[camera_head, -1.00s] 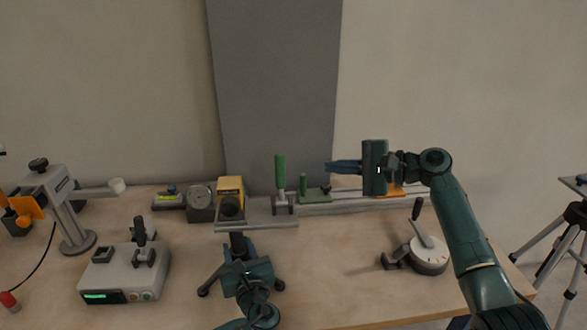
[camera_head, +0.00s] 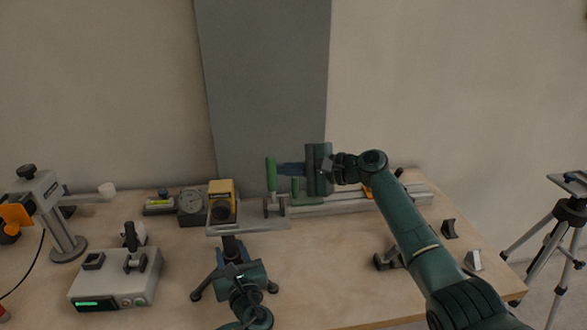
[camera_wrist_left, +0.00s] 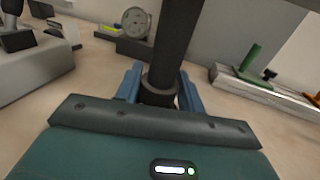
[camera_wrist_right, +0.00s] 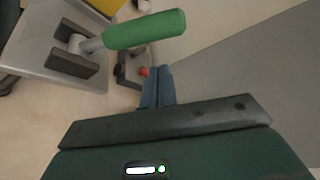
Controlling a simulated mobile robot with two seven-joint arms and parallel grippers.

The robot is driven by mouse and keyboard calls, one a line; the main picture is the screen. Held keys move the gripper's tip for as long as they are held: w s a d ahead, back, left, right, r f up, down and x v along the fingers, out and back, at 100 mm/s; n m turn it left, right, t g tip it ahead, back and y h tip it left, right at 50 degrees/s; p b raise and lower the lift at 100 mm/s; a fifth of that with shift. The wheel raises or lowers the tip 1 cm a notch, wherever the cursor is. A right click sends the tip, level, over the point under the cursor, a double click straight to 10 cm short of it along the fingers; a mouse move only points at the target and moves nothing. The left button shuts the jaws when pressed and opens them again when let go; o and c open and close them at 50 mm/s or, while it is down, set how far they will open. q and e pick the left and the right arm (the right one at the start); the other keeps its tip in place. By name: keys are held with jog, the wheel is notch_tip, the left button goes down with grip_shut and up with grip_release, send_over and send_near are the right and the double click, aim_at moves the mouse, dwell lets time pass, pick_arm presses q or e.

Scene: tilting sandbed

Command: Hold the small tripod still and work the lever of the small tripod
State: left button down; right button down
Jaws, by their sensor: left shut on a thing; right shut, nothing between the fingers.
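The small tripod stands on the table with a dark column (camera_head: 230,246), dark legs and a grey top plate (camera_head: 262,223). Its green-handled lever (camera_head: 271,175) stands upright at the plate's right end; the green handle also shows in the right wrist view (camera_wrist_right: 145,30). My left gripper (camera_head: 228,263) is shut on the column below the plate, with a blue finger on each side in the left wrist view (camera_wrist_left: 158,88). My right gripper (camera_head: 281,170) is shut and empty, its fingertips just right of the handle. I cannot tell whether they touch it.
A yellow box (camera_head: 222,192) sits at the plate's left end. Behind are a dial gauge (camera_head: 191,203) and a grey rail (camera_head: 340,203) with a green lever part (camera_head: 296,190). A grey control box (camera_head: 115,279) stands left.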

aim_at(273, 172)
pick_arm(q)
jog(key=shift+f, duration=0.1)
pick_arm(e)
jog(key=shift+s+a+r, duration=0.1)
jog(key=shift+s+r, duration=0.2)
jog(key=shift+s, duration=0.4)
jog(key=shift+s+a+r, duration=0.1)
jog(key=shift+s+r, duration=0.2)
jog(key=shift+s, duration=0.35)
jog(key=shift+s+d+r+n+t+y, duration=0.1)
jog(key=shift+s+r+n+t+y, duration=0.2)
jog(key=shift+s+n, duration=0.4)
jog(key=shift+n, duration=0.2)
jog(key=s+n+y, duration=0.1)
jog(key=s+n+t, duration=0.1)
jog(key=shift+d+r+n+y, duration=0.15)
jog(key=shift+r+n+y, duration=0.15)
jog(key=shift+y, duration=0.1)
jog(key=s+n, duration=0.1)
jog(key=n+y, duration=0.1)
jog(key=n, duration=0.1)
jog(key=shift+s+d, duration=0.1)
jog(key=shift+s, duration=0.3)
jog(key=shift+s+y, duration=0.3)
jog(key=shift+s+d+f, duration=0.1)
jog(key=shift+s, duration=0.1)
jog(key=shift+s+f, duration=0.1)
